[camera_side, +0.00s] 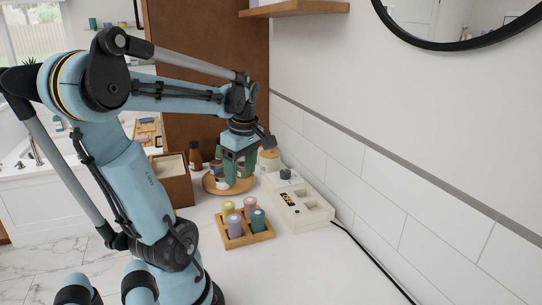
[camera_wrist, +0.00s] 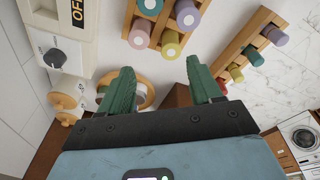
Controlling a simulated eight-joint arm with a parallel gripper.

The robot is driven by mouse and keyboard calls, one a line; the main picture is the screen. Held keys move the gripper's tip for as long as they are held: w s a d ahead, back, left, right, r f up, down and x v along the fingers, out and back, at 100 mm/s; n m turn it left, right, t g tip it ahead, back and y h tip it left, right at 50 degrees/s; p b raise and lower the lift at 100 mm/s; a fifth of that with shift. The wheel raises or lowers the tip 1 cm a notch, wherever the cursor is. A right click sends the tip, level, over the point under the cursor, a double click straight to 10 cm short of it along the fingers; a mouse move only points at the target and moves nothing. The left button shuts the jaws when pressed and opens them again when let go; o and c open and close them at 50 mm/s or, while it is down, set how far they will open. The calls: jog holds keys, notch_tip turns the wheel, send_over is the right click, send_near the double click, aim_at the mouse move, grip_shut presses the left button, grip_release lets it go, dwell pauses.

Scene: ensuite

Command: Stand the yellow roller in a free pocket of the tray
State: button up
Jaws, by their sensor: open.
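The yellow roller (camera_side: 228,209) stands upright at the back left corner of the wooden tray (camera_side: 262,237). It also shows in the wrist view (camera_wrist: 170,47); its foot is hidden, so I cannot tell how it sits there. A pink roller (camera_side: 250,205), a lilac roller (camera_side: 235,226) and a teal roller (camera_side: 258,221) stand in the tray. Free pockets are hard to make out. My gripper (camera_side: 238,170) is behind the tray, above the round wooden plate (camera_side: 210,188). Its green fingers (camera_wrist: 162,92) are open with nothing held between them.
A cream box with a dial (camera_side: 290,190) stands right of the tray by the wall, its black cable running forward. A brown open box (camera_side: 174,182) and brown bottle (camera_side: 195,156) stand at the back left. The white counter in front is clear.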

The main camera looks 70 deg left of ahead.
jog(key=w+d+m+t+h, duration=0.1)
jog(key=w+d+m+t, duration=0.3)
jog(key=d+m, duration=0.7)
jog(key=w+d+f+m+t, duration=0.1)
jog(key=w+d+m+t, duration=0.2)
jog(key=d+m, duration=0.9)
jog(key=w+m, duration=0.1)
jog(key=w, duration=0.2)
jog(key=shift+w+f+m+t+h, duration=0.2)
jog(key=shift+f+m+t+h, duration=0.1)
jog(key=shift+t+h, duration=0.1)
